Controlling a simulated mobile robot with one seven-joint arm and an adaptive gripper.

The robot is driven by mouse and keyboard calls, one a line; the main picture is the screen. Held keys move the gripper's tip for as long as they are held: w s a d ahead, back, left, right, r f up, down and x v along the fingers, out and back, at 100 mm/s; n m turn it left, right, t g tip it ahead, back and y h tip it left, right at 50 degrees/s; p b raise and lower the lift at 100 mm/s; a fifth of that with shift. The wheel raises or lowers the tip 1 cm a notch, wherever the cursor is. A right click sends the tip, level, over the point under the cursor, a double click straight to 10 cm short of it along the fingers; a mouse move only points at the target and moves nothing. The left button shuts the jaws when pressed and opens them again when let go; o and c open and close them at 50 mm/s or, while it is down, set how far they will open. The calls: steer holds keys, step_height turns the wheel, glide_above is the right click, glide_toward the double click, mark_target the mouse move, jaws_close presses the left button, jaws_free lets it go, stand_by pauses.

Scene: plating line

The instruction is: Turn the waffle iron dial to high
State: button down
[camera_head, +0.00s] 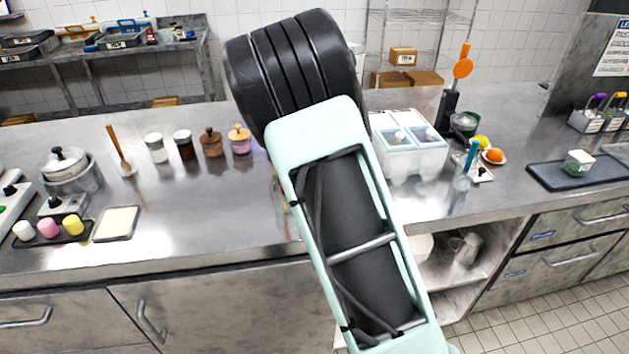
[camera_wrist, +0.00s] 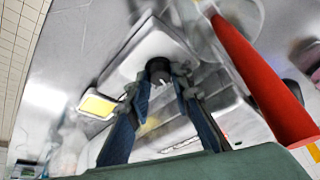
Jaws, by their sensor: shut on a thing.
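In the wrist view a black round dial (camera_wrist: 158,64) with a pale pointer mark sits at the edge of a light grey appliance body (camera_wrist: 150,45), which appears to be the waffle iron. My gripper (camera_wrist: 159,78) has its two dark blue fingers on either side of the dial and is shut on it. The dial's scale cannot be read, so its setting is unclear. In the head view my own arm covers the gripper, the dial and most or all of the iron.
A long red bar (camera_wrist: 262,80) rises close beside my gripper in the wrist view. A yellow-faced block (camera_wrist: 97,106) lies on the other side. In the head view several jars, including a white one (camera_head: 156,148), stand left of my arm; a white two-bin container (camera_head: 412,160) stands right.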

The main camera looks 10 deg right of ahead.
steer(key=shift+a+m+h, duration=0.1)
steer(key=shift+m+h, duration=0.2)
steer(key=shift+m, duration=0.9)
steer(key=shift+g, duration=0.4)
steer(key=c, duration=1.7)
jaws_free()
steer(key=v, duration=1.2)
